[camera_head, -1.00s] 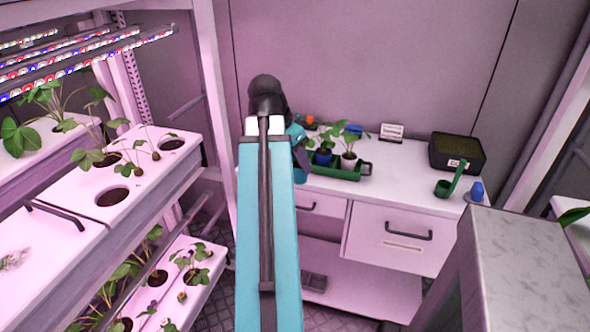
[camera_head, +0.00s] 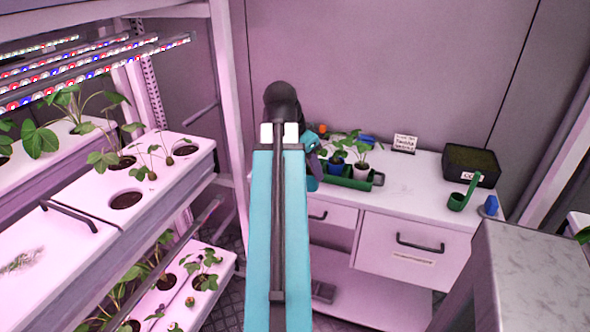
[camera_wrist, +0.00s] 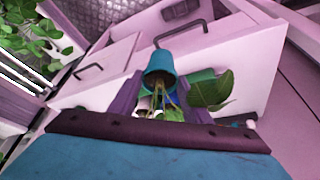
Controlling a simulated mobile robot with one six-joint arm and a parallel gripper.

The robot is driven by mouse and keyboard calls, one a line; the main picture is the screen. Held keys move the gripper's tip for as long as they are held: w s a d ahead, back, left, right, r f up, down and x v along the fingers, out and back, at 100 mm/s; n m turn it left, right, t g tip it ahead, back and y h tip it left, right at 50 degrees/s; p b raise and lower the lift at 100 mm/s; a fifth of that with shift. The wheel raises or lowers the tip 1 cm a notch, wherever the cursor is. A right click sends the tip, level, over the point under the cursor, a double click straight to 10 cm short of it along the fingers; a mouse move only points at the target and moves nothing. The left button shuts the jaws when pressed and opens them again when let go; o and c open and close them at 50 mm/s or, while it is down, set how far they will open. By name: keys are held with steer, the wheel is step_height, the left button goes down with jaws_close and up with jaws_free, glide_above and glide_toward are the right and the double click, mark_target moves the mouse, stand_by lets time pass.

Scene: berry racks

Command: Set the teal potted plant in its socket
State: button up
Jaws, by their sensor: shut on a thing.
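In the wrist view the teal pot (camera_wrist: 160,66) is between the dark fingers of my gripper (camera_wrist: 160,84), which is shut on it. Its green leaves (camera_wrist: 211,90) show beside the right finger. In the head view my teal arm reaches toward the bench and hides most of the gripper; I cannot make out the held plant clearly there. The white upper rack shelf on the left has round sockets. One open socket (camera_head: 126,200) shows only dark inside, and another dark one (camera_head: 186,150) lies farther back.
The white bench (camera_head: 415,205) carries a green tray (camera_head: 350,183) with a blue pot (camera_head: 336,170) and a pale pot (camera_head: 361,172). A sign, a black box (camera_head: 470,165) and a green scoop (camera_head: 463,195) stand farther right. LED bars hang above the rack; a lower shelf holds plants.

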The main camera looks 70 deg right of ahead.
steer(key=w+d+r+n+t+p, duration=0.3)
steer(key=w+d+r+n+p, duration=0.1)
steer(key=d+r+n+p, duration=0.4)
steer(key=d+r+p, duration=0.2)
steer(key=d+p, duration=0.2)
steer(key=p, duration=0.2)
steer(key=shift+w+n+h, duration=0.3)
steer(key=shift+n, duration=0.1)
steer(key=shift+s, duration=0.15)
